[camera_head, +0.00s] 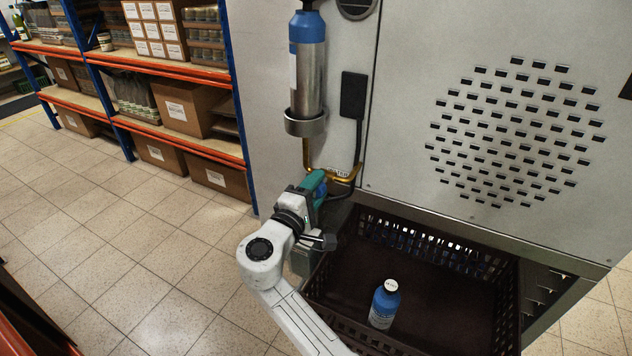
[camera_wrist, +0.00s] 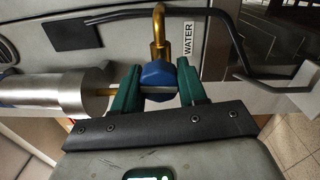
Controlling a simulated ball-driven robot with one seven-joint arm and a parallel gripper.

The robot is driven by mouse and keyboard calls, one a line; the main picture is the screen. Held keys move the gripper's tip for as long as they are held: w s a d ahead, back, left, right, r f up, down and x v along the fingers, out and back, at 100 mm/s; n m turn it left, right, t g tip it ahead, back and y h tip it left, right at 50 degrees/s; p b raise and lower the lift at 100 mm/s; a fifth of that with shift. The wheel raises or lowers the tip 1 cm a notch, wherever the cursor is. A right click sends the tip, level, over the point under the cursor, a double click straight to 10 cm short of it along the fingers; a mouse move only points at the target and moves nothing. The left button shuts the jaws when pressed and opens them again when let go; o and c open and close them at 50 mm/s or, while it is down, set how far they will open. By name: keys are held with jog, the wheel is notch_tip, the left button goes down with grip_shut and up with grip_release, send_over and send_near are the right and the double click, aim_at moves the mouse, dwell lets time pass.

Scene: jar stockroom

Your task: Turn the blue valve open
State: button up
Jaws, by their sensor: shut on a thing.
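The blue valve (camera_wrist: 157,73) is a small faceted knob on a brass pipe (camera_wrist: 158,35), beside a label reading WATER (camera_wrist: 188,38). In the wrist view my gripper (camera_wrist: 158,88) has its green fingers on either side of the knob and is shut on it. In the head view my gripper (camera_head: 312,186) is at the pipe below the steel cylinder, and the blue valve (camera_head: 320,188) is mostly hidden by the fingers. I cannot tell the valve's open or closed position from these views.
A blue-topped steel cylinder (camera_head: 308,75) hangs in a bracket above the pipe. A dark crate (camera_head: 432,243) below holds a blue bottle (camera_head: 384,305). A black cable (camera_head: 358,150) runs close to the pipe. Shelves with boxes (camera_head: 184,108) stand left; the tiled floor between is clear.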

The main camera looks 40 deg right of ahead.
jog(key=shift+w+a+f+n, duration=0.1)
jog(key=shift+n, duration=0.4)
jog(key=o, duration=1)
jog(key=shift+o, duration=0.2)
jog(key=v, duration=1)
jog(key=shift+s+a, duration=0.25)
jog(key=shift+a, duration=0.05)
